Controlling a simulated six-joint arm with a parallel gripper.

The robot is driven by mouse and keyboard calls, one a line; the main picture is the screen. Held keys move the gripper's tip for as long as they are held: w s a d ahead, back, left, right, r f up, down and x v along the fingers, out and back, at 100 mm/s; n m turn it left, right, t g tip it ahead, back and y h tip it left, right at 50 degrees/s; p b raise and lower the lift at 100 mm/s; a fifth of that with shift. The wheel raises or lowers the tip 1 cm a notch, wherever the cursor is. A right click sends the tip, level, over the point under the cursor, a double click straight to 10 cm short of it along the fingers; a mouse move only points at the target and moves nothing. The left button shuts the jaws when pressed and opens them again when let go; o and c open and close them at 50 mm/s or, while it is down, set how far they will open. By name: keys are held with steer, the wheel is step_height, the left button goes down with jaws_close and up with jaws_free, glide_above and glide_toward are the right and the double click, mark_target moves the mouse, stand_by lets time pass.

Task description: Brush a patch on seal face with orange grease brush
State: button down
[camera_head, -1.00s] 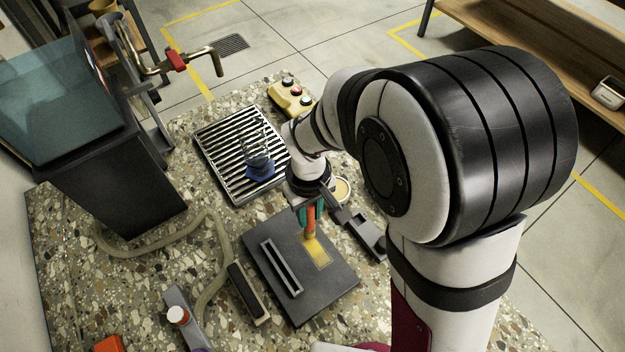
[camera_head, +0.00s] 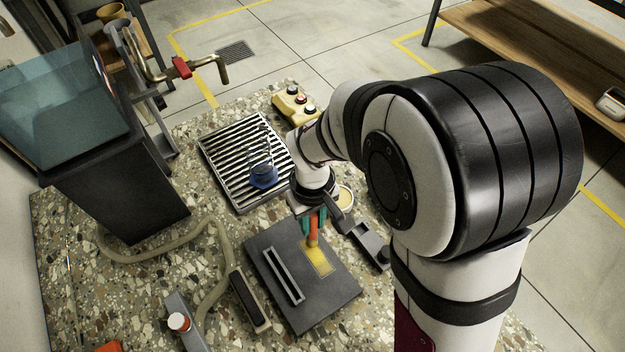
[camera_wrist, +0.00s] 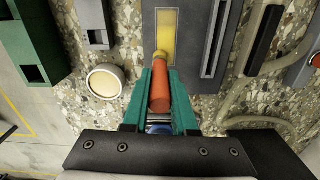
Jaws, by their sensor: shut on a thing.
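My gripper (camera_wrist: 158,98) has green fingers and is shut on the orange grease brush (camera_wrist: 160,92). In the head view the brush (camera_head: 312,233) hangs below my gripper (camera_head: 312,218), bristle end down. The brush tip is at the near end of a yellow patch (camera_wrist: 166,32) in the wrist view; whether it touches cannot be told. The yellow patch (camera_head: 319,262) lies on a dark grey plate (camera_head: 297,316), beside a raised slotted bar (camera_head: 281,272). The patch has a thin outlined border. My arm hides part of the area right of the plate.
A slatted drain tray (camera_head: 225,172) holding a blue object (camera_head: 263,174) stands behind the plate. A round cream-filled dish (camera_wrist: 104,81) is near the gripper. A hose (camera_head: 160,248), a dark block (camera_head: 250,300) and a grey holder (camera_head: 371,245) lie around the plate.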

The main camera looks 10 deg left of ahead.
steer(key=shift+s+a, duration=0.65)
steer(key=shift+a, duration=0.1)
step_height(320, 180, up, 7)
stand_by(0.5)
stand_by(0.6)
